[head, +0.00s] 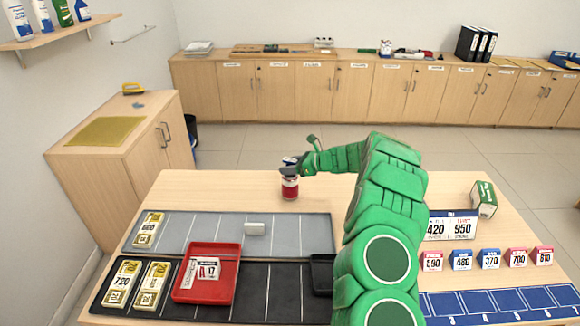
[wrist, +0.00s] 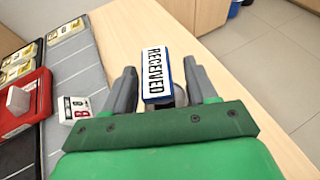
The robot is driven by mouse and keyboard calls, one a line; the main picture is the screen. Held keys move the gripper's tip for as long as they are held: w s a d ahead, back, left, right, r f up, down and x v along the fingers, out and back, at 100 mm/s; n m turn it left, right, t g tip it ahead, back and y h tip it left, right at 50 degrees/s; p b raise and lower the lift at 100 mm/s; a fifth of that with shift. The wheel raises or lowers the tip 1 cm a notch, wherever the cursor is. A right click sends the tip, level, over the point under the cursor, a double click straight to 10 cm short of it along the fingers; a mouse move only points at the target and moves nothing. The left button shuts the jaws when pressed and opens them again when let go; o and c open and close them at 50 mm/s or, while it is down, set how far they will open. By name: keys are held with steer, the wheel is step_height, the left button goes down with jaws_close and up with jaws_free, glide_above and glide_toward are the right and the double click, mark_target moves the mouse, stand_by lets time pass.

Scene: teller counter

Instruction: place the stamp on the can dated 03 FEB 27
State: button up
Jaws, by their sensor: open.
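A red can (head: 290,188) with a pale band and dark upper part stands on the counter behind the grey mat. Its date is not readable. The stamp (wrist: 156,74) has a blue-edged white label reading RECEIVED. In the wrist view it lies between my gripper's two grey fingers, with visible gaps at both sides. My gripper (wrist: 160,68) is open. In the head view my gripper (head: 290,161) is right above the can, with the stamp small there. Whether the stamp touches the can top cannot be told.
A grey mat (head: 190,232) carries a white block (head: 254,229). A red tray (head: 230,252) sits on the black mat, with a 17 card inside. A numbered sign (head: 452,226), a green box (head: 484,198) and several small number cards stand at right. The counter left of the can is clear.

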steer(key=v, duration=1.2)
steer(key=s+a+r+n+g+h, duration=0.15)
steer(key=s+a+r+n, duration=0.3)
steer(key=s, duration=0.45)
steer(key=s+a+r+n+g+h, duration=0.1)
steer(key=s+a+r+n+g, duration=0.25)
steer(key=s+r, duration=0.45)
steer(key=s+a+r+n+g+h, duration=0.1)
steer(key=s+a+r+n, duration=0.3)
steer(key=s, duration=0.7)
steer(key=s+d+n+h, duration=0.3)
steer(key=s+d, duration=0.3)
steer(key=s, duration=0.5)
steer(key=s+d+f+n+h, duration=0.1)
steer(key=s+d+n+h, duration=0.2)
steer(key=s+d, duration=0.3)
steer(key=s+d+n+h, duration=0.3)
steer(key=s+d, duration=0.3)
steer(key=s, duration=1.1)
steer(key=shift+f+n+g, duration=0.4)
steer(key=shift+n, duration=0.3)
steer(key=shift+a, duration=0.1)
